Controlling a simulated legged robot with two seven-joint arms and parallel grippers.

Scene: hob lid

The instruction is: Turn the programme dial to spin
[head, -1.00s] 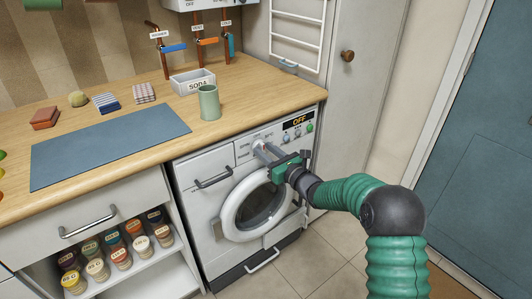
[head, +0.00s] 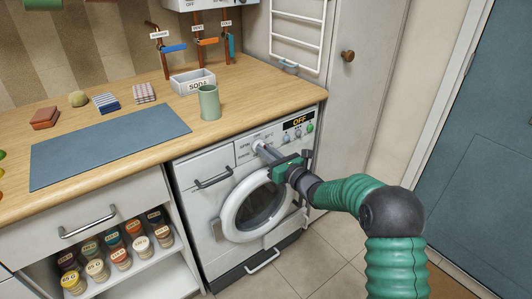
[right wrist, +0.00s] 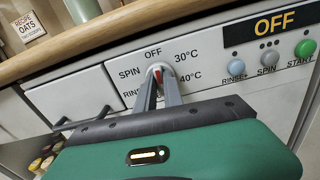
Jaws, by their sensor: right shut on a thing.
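The washing machine (head: 212,225) stands under the worktop with its round door shut. The programme dial (right wrist: 155,69) is on its front panel, small and pale with a red mark. Around it I read OFF at the top, SPIN at upper left, RINSE at lower left, 30°C and 40°C on the right. My right gripper (head: 260,148) is shut on the dial, its two grey fingers (right wrist: 159,82) close together and covering much of it. The exact pointer direction is partly hidden. The display (right wrist: 276,26) reads OFF. My left gripper is not in view.
Buttons for rinse+ (right wrist: 236,74), spin (right wrist: 270,60) and start (right wrist: 305,48) sit right of the dial. A green cup (head: 209,103) and a soda box (head: 192,82) stand on the worktop above. The floor in front is clear.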

